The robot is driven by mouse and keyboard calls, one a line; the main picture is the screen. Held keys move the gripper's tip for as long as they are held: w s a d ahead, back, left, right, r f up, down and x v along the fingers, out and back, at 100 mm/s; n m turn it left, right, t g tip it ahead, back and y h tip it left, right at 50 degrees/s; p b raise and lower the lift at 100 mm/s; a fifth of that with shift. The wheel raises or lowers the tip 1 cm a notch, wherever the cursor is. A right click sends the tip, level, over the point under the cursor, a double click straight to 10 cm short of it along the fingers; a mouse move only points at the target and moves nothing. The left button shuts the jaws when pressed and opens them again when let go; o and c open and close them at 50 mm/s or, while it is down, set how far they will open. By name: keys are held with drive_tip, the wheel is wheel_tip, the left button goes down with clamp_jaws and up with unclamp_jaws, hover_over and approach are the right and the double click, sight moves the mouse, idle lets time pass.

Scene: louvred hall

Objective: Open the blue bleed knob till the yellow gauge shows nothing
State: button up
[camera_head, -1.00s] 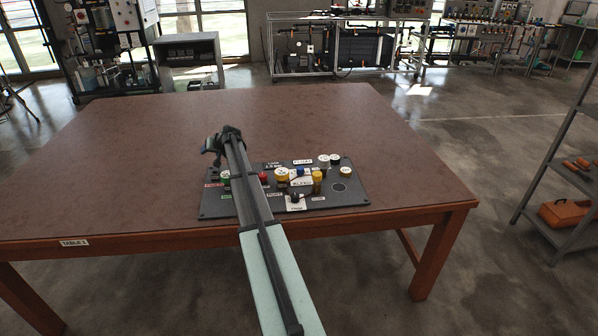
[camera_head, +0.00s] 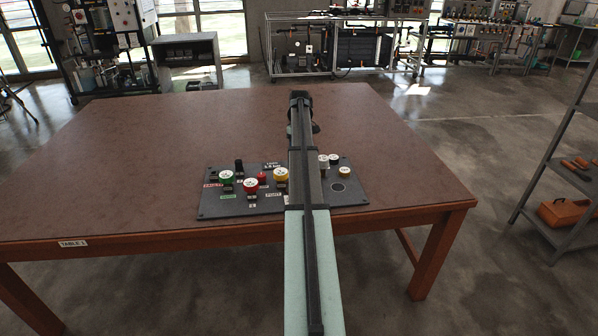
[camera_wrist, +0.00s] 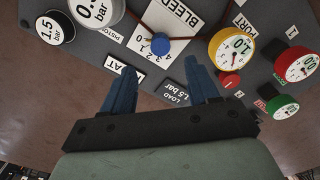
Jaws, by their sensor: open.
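The blue bleed knob (camera_wrist: 171,46) stands on its white BLEED label (camera_wrist: 180,15), with a number scale beside it, in the wrist view. In the head view my arm hides the knob. The yellow gauge (camera_wrist: 232,48) is right of the knob, its needle off to one side and its exact reading too small to tell; it also shows in the head view (camera_head: 281,174). My gripper (camera_wrist: 163,76) is open and empty above the panel, its two fingertips short of the knob in the picture, apart from it. The head view shows my gripper (camera_head: 300,98) over the table.
The grey panel (camera_head: 212,208) lies on the brown table (camera_head: 130,150). A red gauge (camera_wrist: 302,67), green gauge (camera_wrist: 282,105), red knob (camera_wrist: 229,82) and white-topped 1.5 bar part (camera_wrist: 55,27) crowd around. The table's left side is clear.

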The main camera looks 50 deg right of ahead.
drive_tip(key=shift+f, duration=4.7)
clamp_jaws()
